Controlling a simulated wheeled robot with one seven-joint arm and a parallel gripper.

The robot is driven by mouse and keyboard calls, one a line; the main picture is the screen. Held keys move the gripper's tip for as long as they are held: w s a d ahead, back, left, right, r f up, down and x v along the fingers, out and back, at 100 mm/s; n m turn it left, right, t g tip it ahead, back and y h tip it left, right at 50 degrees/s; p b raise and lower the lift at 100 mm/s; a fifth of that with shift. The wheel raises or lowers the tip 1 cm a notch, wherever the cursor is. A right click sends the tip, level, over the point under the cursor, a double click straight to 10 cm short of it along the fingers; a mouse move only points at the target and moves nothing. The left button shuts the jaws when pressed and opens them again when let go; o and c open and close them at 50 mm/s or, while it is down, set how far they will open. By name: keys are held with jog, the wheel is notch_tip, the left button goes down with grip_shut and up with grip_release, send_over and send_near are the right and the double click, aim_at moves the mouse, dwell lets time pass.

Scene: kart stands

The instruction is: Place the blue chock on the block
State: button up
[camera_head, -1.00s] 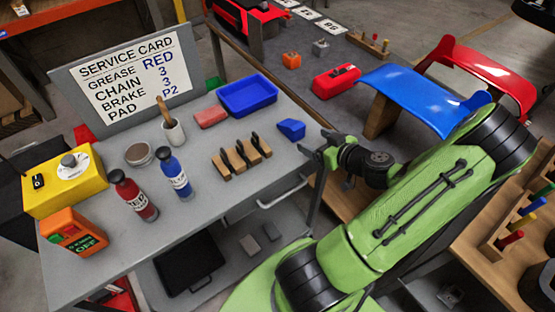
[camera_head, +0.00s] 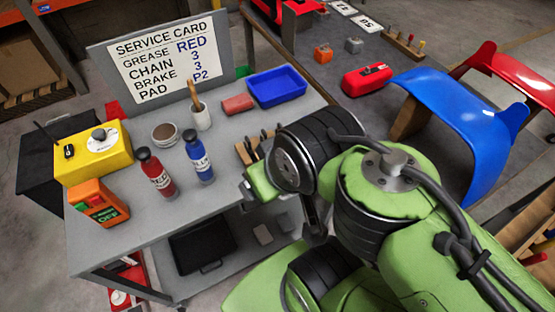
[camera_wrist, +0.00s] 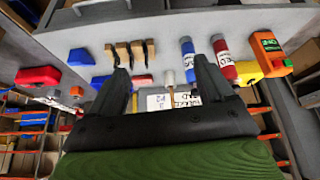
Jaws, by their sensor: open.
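The blue chock (camera_wrist: 80,57) lies on the grey bench (camera_wrist: 170,25) in the wrist view, left of a row of wooden pieces with dark tops (camera_wrist: 125,50). In the head view my arm hides the chock and part of that row (camera_head: 246,152). My gripper (camera_wrist: 162,82) is open, with nothing visible between its fingers. The chock is outside the fingers, to their left. I cannot tell which piece is the block; a pinkish-red block (camera_head: 238,104) lies beside the blue tray on the bench.
The blue tray (camera_head: 304,85) and a cup (camera_head: 202,120) stand at the back. The red bottle (camera_head: 155,174) and blue bottle (camera_head: 199,160) stand left of the wooden row. A yellow box (camera_head: 93,160) and orange device (camera_head: 97,207) sit at the left. A red case (camera_head: 367,79) is on another table.

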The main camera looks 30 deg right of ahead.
jog(key=w+d+r+g+h+p, duration=0.1)
jog(key=w+d+g+p, duration=0.15)
jog(key=w+d, duration=0.55)
jog(key=w+d+r+g+p, duration=0.2)
jog(key=w+d+p, duration=0.2)
jog(key=w+d, duration=0.45)
jog(key=w+d+f+m+y+p, duration=0.1)
jog(key=d+f+p, duration=0.1)
jog(key=d+f, duration=0.35)
jog(key=w+d+f+p, duration=0.1)
jog(key=d+f, duration=0.2)
jog(key=d, duration=0.5)
jog(key=shift+g, duration=0.45)
jog(key=f, duration=0.7)
jog(key=f+b, duration=0.1)
jog(key=f, duration=0.2)
jog(key=shift+s+f, duration=0.3)
jog(key=f, duration=0.5)
jog(key=shift+w+a+f, duration=0.15)
jog(key=shift+w+f, duration=0.05)
jog(key=shift+f, duration=0.2)
